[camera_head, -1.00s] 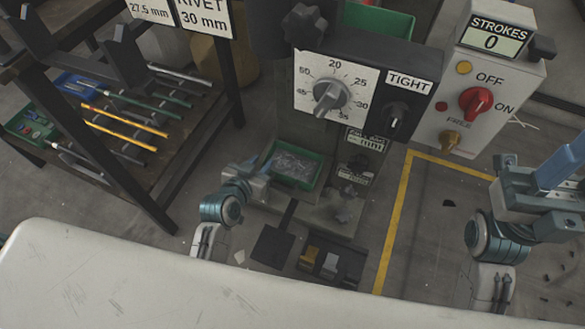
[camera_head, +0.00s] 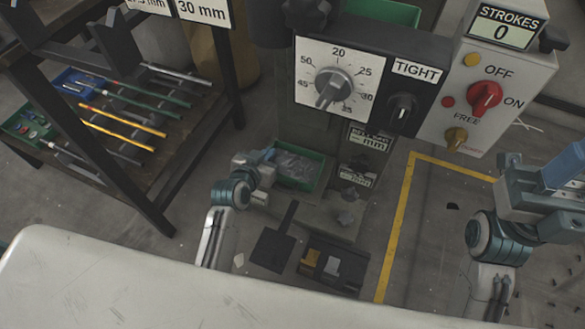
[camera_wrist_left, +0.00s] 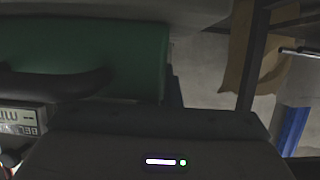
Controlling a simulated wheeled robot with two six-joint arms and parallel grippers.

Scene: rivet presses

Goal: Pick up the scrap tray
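The scrap tray (camera_head: 318,176) is a green open tray with grey scrap inside, low at the foot of the press in the head view. My left gripper (camera_head: 265,166) is at the tray's left end, touching or very close to it. Its fingertips are small and dark there, so its opening is unclear. In the left wrist view a large green surface (camera_wrist_left: 110,60), apparently the tray, fills the upper left close to the camera. My right gripper (camera_head: 545,205) is at the right edge, away from the tray; its finger opening is unclear.
The press has a dial panel (camera_head: 340,82) and a stroke-counter box (camera_head: 487,85) above the tray. A dark shelf rack (camera_head: 130,150) with rods and small bins stands left. Dark pedals (camera_head: 333,265) lie on the floor below. A yellow floor line (camera_head: 400,215) runs right of the press.

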